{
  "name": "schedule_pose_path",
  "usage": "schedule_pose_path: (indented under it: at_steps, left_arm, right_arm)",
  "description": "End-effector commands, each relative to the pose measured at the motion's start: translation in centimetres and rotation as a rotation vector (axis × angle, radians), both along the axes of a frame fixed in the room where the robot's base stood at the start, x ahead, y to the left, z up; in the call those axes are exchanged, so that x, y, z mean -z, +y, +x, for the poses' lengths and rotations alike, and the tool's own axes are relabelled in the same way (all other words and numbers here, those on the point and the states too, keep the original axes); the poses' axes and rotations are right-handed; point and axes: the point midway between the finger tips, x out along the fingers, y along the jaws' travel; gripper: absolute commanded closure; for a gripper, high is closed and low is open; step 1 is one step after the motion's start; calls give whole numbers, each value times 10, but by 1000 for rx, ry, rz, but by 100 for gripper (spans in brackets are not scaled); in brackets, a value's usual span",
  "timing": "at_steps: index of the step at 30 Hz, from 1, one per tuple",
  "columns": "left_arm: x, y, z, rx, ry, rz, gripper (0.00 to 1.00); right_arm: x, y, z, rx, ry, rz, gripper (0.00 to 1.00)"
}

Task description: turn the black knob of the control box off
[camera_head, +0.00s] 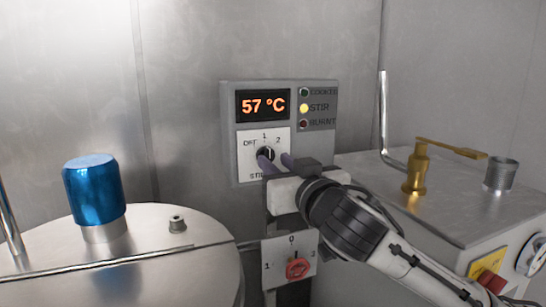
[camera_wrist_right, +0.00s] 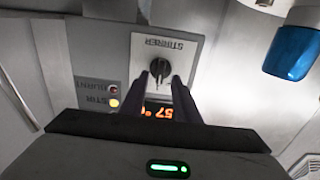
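The grey control box (camera_head: 229,140) is on the wall in the middle of the head view. Its display (camera_head: 263,105) reads 57 °C, and the yellow STIR light (camera_head: 304,108) is lit. The black knob (camera_head: 266,153) sits on a white plate marked OFF, 1 and 2; its pointer looks roughly upright, near 1. The knob (camera_wrist_right: 160,69) shows upside down in the right wrist view. My right gripper (camera_head: 277,161) is open at the knob, its two dark fingers (camera_wrist_right: 163,80) apart around its near end. Whether they touch it I cannot tell. My left gripper is out of view.
A lower white panel with a red knob (camera_head: 298,268) is below my right gripper. A metal drum with a blue cylinder (camera_head: 95,190) stands at left. A steel cabinet with a brass valve (camera_head: 416,170) and a bent metal pipe (camera_head: 383,120) stands at right.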

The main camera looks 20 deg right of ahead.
Motion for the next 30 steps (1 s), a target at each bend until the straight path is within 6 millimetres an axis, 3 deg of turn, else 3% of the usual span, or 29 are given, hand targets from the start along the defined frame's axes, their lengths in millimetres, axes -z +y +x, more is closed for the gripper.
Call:
schedule_pose_path:
  at_steps: [6,16,21,30]
  left_arm:
    - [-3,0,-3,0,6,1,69]
    - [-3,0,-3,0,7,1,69]
    - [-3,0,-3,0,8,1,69]
    - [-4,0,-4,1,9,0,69]
  right_arm:
    - [-1,1,22,0,0,-1,71]
    - [0,1,25,-1,-1,0,71]
    - [0,1,25,-1,0,0,100]
    - [0,1,25,-1,0,-16,100]
